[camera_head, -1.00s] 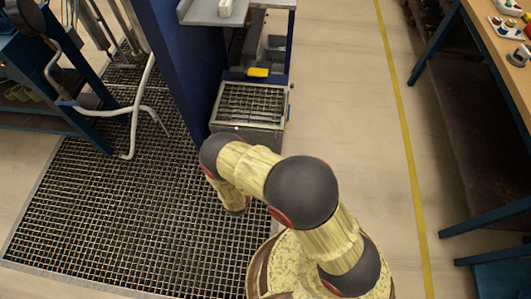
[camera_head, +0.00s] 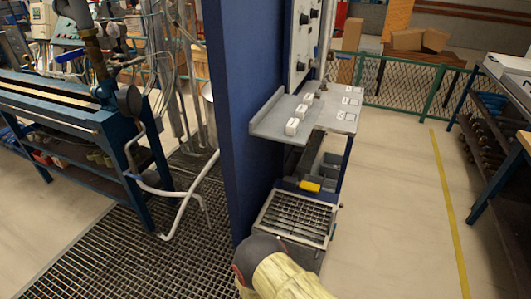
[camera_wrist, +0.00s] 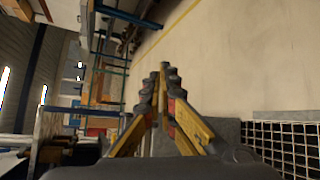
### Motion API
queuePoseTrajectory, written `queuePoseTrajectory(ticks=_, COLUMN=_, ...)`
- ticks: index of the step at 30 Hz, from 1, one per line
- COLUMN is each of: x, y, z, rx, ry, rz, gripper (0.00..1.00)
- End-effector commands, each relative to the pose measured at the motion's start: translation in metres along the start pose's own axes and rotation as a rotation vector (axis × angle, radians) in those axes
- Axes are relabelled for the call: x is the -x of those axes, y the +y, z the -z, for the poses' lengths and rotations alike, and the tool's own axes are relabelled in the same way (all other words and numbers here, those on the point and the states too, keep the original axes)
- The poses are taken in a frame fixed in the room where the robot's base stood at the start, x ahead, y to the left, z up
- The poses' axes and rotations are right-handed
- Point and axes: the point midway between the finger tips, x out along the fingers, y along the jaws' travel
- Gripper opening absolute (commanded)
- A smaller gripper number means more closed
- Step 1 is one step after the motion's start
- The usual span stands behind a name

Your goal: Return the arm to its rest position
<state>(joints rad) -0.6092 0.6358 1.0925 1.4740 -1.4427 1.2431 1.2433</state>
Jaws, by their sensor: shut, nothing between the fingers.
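My arm (camera_head: 282,277), pale yellow with a dark joint, shows only in part at the bottom of the head view, just in front of a metal box with a grated top (camera_head: 295,218). My gripper is out of sight in the head view. In the wrist view my gripper (camera_wrist: 165,70) has its yellow and dark fingers brought together at the tips, with nothing between them. Beyond the tips is bare pale floor (camera_wrist: 215,60). The rest of my arm is hidden below the head view's edge.
A blue column (camera_head: 243,120) stands left of a grey shelf (camera_head: 270,118) with white blocks. A blue workbench (camera_head: 60,115) and floor grating (camera_head: 100,255) lie left. Floor right of the shelf is open up to a yellow line (camera_head: 447,200) and a bench (camera_head: 505,170).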

Motion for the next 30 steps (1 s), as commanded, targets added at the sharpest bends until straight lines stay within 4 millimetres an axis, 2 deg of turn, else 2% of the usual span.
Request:
queuePoseTrajectory(ticks=1, x=0.008, y=0.018, z=-0.016, rx=0.038, ry=-0.064, rz=0.061, gripper=0.0)
queuePoseTrajectory(ticks=6, x=0.046, y=0.064, z=-0.071, rx=0.13, ry=-0.218, rz=0.337, gripper=0.0)
queuePoseTrajectory(ticks=14, x=0.113, y=0.131, z=-0.126, rx=0.066, ry=-0.218, rz=0.734, gripper=0.0)
queuePoseTrajectory(ticks=21, x=0.172, y=0.195, z=-0.163, rx=-0.127, ry=-0.082, rz=1.001, gripper=0.0)
queuePoseTrajectory(ticks=30, x=0.229, y=0.281, z=-0.209, rx=-0.5, ry=0.127, rz=1.175, gripper=0.0)
